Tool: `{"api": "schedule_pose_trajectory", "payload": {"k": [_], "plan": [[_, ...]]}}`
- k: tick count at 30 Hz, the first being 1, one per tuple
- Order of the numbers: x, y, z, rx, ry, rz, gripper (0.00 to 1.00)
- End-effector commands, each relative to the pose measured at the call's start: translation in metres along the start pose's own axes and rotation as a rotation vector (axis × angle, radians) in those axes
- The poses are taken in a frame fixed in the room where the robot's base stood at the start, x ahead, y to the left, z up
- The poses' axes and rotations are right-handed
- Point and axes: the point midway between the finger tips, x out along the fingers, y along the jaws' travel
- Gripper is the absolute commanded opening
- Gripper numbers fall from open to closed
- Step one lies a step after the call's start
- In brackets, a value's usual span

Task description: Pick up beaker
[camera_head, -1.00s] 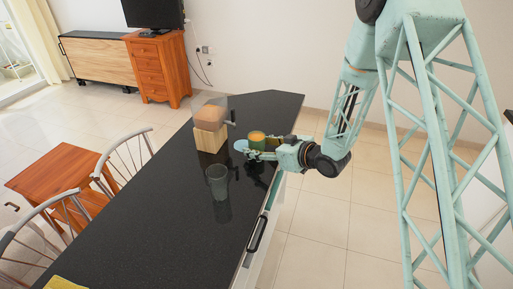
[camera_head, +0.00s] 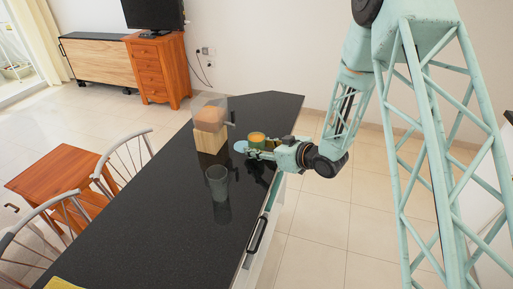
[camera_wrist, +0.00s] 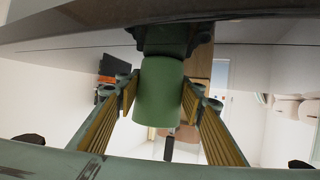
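A clear grey glass (camera_head: 217,181) stands nearer on the counter, apart from my gripper. I cannot tell which of the two is called the beaker.
The black counter (camera_head: 150,215) has a wooden block stand with a clear cover (camera_head: 209,138) behind the glass. A yellow item (camera_head: 62,284) is at the near corner. Chairs and a small wooden table (camera_head: 60,166) stand left.

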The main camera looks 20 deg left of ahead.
Motion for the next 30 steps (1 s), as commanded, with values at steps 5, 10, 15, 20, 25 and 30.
{"api": "schedule_pose_trajectory", "payload": {"k": [5,10,15,20,25,30], "plan": [[0.0000,0.0001,-0.0005,0.000,0.001,0.000,0.21],[0.0000,0.0001,-0.0005,0.000,0.001,0.000,0.21],[-0.0003,0.0001,-0.0010,0.000,0.001,0.000,0.21],[-0.0008,0.0001,-0.0024,0.000,0.001,0.000,0.21],[-0.0018,0.0002,-0.0050,-0.001,0.001,0.000,0.21],[-0.0034,0.0002,-0.0090,0.000,0.001,0.000,0.21]]}}
